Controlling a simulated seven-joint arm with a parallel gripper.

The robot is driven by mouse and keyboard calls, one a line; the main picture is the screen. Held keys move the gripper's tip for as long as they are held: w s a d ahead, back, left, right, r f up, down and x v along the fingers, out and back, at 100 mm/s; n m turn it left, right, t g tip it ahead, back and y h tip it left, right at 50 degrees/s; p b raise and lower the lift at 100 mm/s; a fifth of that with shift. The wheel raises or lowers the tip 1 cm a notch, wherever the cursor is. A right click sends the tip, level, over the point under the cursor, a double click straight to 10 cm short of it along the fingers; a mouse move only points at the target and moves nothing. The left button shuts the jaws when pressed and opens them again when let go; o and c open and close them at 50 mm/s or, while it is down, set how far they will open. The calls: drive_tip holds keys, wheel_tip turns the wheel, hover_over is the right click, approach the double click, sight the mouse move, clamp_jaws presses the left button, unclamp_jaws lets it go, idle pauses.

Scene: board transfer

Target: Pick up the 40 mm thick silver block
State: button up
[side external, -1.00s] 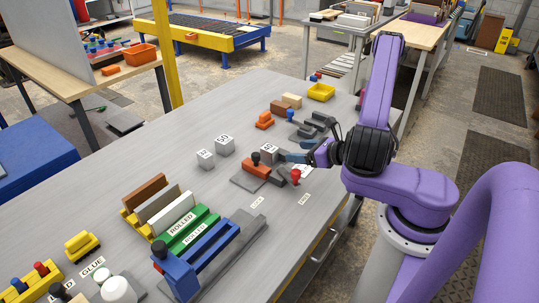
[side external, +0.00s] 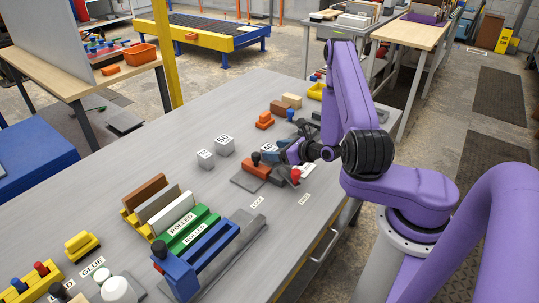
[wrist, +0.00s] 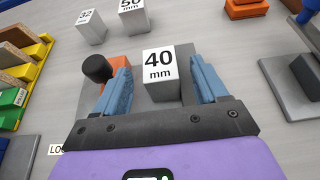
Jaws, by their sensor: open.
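The silver block labelled 40 mm (wrist: 160,75) stands upright, label up, between my gripper's two blue fingers in the wrist view. My gripper (wrist: 160,88) is open, with a visible gap on each side of the block near the fingertips. In the side external view my gripper (side external: 283,155) is low at the 40 block (side external: 267,147), which is partly hidden behind it. Whether the fingers touch the block's lower part cannot be seen.
An orange clamp (side external: 256,170) with a black knob stands close beside the block. The silver 50 block (side external: 225,148) and 32 block (side external: 206,159) stand to its left. Another orange piece (side external: 265,121) is farther back. The table between is clear.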

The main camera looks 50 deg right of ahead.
drive_tip(key=shift+w+f, duration=0.1)
drive_tip(key=shift+w, duration=0.2)
clamp_jaws()
drive_tip(key=shift+r, duration=0.2)
